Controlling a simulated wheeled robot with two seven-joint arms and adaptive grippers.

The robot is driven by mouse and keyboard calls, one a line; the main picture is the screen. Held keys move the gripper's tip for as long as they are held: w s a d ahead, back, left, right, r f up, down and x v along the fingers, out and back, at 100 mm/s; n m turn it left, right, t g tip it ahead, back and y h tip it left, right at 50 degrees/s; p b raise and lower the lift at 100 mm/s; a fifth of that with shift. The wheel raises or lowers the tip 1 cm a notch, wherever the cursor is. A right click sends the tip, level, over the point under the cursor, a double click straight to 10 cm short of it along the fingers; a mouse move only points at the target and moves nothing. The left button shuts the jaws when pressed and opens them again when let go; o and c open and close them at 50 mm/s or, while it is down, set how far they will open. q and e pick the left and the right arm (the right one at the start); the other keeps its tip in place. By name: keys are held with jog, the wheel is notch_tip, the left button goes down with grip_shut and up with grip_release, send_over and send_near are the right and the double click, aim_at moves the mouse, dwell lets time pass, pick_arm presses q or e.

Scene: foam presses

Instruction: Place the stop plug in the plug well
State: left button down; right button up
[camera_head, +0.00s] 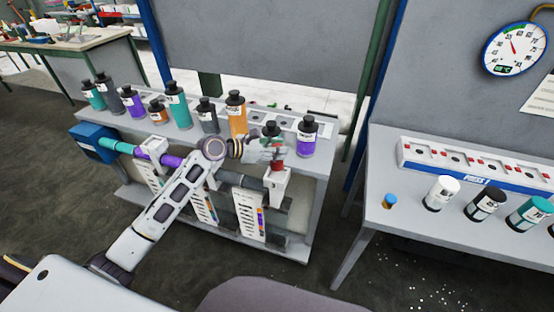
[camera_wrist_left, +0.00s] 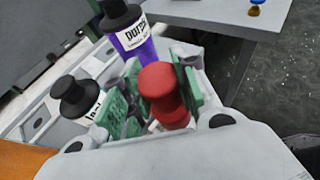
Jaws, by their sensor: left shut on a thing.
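The red stop plug (camera_wrist_left: 163,95) is between the green-padded fingers of my left gripper (camera_wrist_left: 152,98). In the head view the left gripper (camera_head: 272,152) is above the front right part of the bench, and a bit of red plug (camera_head: 277,166) shows below it. A pale bracket block (camera_head: 277,183) stands under the plug on the bench's front side. I cannot tell for sure whether this is the plug well, nor whether the plug touches it. My right gripper is not in view.
A purple bottle (camera_head: 307,137) stands close to the right of the gripper, and an orange bottle (camera_head: 236,115) to its left among several others. The right table (camera_head: 400,230) holds a blue-topped small piece (camera_head: 389,201), bottles and a rack (camera_head: 480,168).

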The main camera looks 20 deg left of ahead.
pick_arm(q)
jog(key=shift+f, duration=2.2)
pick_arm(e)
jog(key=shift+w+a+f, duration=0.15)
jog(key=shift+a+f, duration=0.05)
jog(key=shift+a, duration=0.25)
pick_arm(q)
jog(key=c, duration=1.1)
grip_release()
jog(key=shift+f, duration=0.15)
jog(key=shift+s+a+r, duration=0.25)
jog(key=shift+s+a, duration=0.05)
jog(key=v, duration=1.1)
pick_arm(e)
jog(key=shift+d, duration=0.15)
